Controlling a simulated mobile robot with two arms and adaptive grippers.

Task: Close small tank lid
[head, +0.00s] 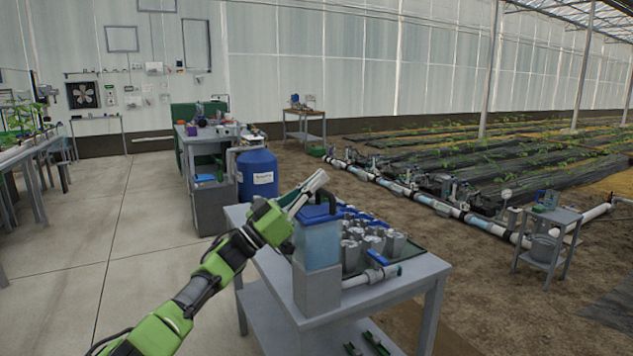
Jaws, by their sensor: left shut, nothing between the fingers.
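The small tank (317,247) is a translucent light-blue box standing upright in a grey base at the near left corner of the metal table. A darker blue lid part (316,214) shows at its top, with a dark loop-shaped piece (327,197) above it. I cannot tell whether the lid is fully seated. My left gripper (320,178) is shut and empty. It points up and right, just above and left of the tank top in the picture; whether it touches the lid is unclear. My green wrist covers the area left of the tank. My right gripper is out of view.
The metal table (400,290) also holds several grey cups (372,240) on a tray and a white pipe piece (372,277). A blue drum (257,174) stands behind, beside a cluttered bench. Concrete floor lies clear to the left.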

